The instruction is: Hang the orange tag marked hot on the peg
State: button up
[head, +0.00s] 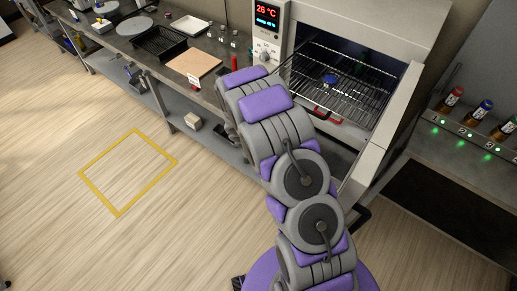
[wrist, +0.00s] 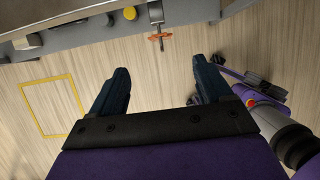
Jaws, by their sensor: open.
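My gripper (wrist: 158,66) is open in the wrist view, with its two dark fingers spread and nothing between them. A small orange object (wrist: 160,36) shows just beyond the fingertips, at the end of a short grey fitting (wrist: 156,12) at the top edge. I cannot tell whether it is the tag or a knob, and no marking on it can be read. The fingers are apart from it. In the head view my arm hides my gripper, and I cannot make out the orange tag or the peg there.
A workbench (head: 143,62) with a tan board (head: 194,62) runs along the back left. Several bottles (head: 482,112) stand at right. The floor inside the yellow square (head: 128,170) is clear.

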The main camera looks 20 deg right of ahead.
jog(key=b+x, duration=0.3)
jog(key=x, duration=1.1)
jog(key=shift+r, duration=0.1)
jog(key=shift+c, duration=0.3)
jog(key=c, duration=1.1)
jog(key=shift+r, duration=0.15)
jog(key=shift+c, duration=0.2)
jog(key=shift+r+p, duration=0.15)
jog(key=shift+p, duration=0.15)
jog(key=shift+a, duration=0.1)
jog(key=shift+s+a+b, duration=0.35)
jog(key=shift+a+b, duration=0.15)
jog(key=shift+b, duration=0.05)
jog(key=shift+a, duration=0.1)
jog(key=shift+s+a, duration=0.15)
